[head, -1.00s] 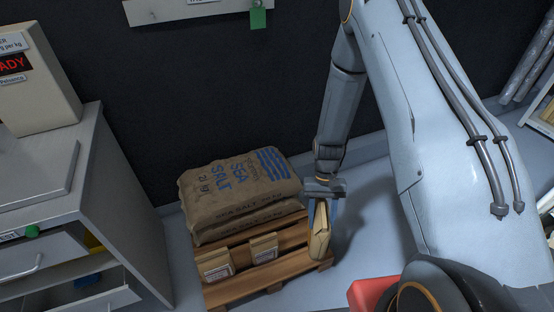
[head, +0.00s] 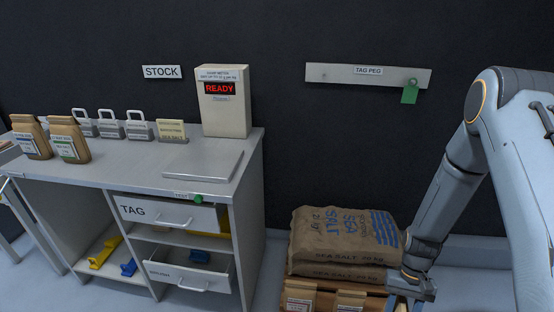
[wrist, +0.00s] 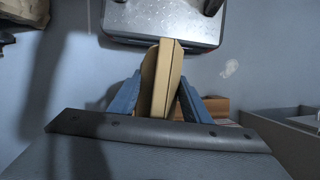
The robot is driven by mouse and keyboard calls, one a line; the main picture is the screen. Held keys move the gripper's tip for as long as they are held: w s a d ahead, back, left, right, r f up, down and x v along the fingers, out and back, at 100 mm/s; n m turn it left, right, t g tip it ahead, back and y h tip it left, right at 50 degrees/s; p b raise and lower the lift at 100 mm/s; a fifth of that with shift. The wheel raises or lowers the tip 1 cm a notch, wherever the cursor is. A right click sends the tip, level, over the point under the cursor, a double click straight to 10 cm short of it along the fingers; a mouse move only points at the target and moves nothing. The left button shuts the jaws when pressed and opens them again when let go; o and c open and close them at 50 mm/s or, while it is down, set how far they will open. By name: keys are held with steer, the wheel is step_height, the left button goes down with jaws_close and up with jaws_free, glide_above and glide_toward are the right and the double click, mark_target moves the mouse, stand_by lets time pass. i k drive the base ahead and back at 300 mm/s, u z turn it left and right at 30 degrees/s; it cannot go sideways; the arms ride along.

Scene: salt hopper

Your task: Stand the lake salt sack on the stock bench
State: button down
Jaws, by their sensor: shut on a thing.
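My gripper (wrist: 160,95) is shut on a small tan paper sack (wrist: 166,75), with one blue finger on each side of it in the wrist view. I see the sack edge-on there, so its label cannot be read. In the head view my gripper (head: 412,286) is low at the right, beside the pallet, and the held sack is below the frame. The stock bench (head: 110,175) is grey and stands at the left, under a STOCK sign (head: 162,72). Two brown labelled sacks (head: 68,140) (head: 30,138) stand upright at its left end.
Several grey handled blocks (head: 110,127), a sea salt block (head: 171,131), a READY meter (head: 225,115) and a flat plate (head: 203,163) occupy the bench top. Big sea salt sacks (head: 340,240) and small sacks (head: 300,298) sit on the pallet.

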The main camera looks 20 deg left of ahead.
mark_target(122, 164)
steer(key=u, duration=0.35)
steer(key=k, duration=0.9)
steer(key=u, duration=1.35)
steer(key=i, duration=0.7)
steer(key=u, duration=0.75)
steer(key=i, duration=0.85)
steer(key=z, duration=0.6)
steer(key=i, duration=0.55)
steer(key=z, duration=0.4)
